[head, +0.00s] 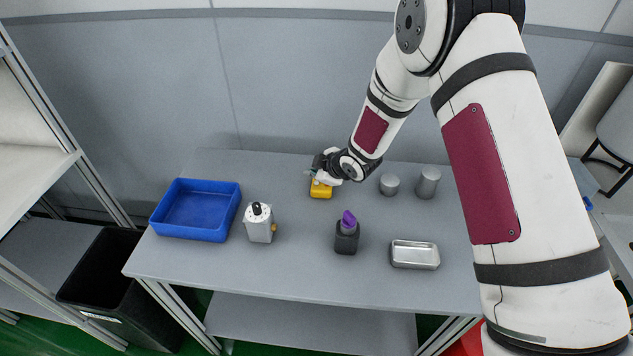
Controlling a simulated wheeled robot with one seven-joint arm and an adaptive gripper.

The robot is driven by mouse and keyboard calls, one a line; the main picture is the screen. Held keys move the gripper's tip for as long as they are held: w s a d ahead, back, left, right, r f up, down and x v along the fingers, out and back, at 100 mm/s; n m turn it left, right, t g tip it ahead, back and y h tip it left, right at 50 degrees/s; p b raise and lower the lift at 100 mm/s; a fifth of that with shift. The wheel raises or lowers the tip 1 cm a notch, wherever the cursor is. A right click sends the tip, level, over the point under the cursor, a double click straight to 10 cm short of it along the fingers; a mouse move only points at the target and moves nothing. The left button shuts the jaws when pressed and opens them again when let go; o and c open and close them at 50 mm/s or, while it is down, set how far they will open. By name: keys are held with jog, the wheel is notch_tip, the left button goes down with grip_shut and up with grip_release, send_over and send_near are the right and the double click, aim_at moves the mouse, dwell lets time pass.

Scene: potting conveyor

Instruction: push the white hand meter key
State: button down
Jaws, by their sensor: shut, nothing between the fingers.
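A small yellow device (321,191) lies on the grey table near its back edge, and it looks like the hand meter. My gripper (318,178) is shut and empty, at the back edge of this device and just over it. It covers the device's far part. I cannot make out a white key there, and I cannot tell whether the fingers touch the device. A white box (259,226) with a black knob on top and a small orange-yellow part on its right side stands upright further left.
The table (300,275) also holds a blue tray (190,235), a dark container with a purple top (347,240), a metal dish (414,266) and two grey cylinders (390,185) (428,182). A black bin (110,285) stands left. The front middle is clear.

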aim_at(314, 185)
jog(key=shift+r+p, duration=0.45)
jog(key=shift+r, duration=2.35)
jog(key=s+d+r+m+h, duration=0.3)
jog(key=s+d+r+m, duration=0.15)
jog(key=d+r, duration=0.6)
jog(key=s+d+r+m+h, duration=0.35)
jog(key=s+d+r, duration=0.35)
jog(key=r, duration=0.6)
jog(key=s+d+r+m, duration=0.1)
jog(key=s+d+m, duration=0.1)
jog(key=s, duration=0.7)
jog(key=s+d+r+m+g, duration=0.1)
jog(key=s+d+r+m, duration=0.1)
jog(key=s, duration=0.7)
jog(key=s+d+r+m, duration=0.2)
jog(key=s+m, duration=0.3)
jog(key=s, duration=0.5)
jog(key=shift+d+r+g, duration=0.15)
jog(key=shift+d+g, duration=0.25)
jog(key=shift+d, duration=0.35)
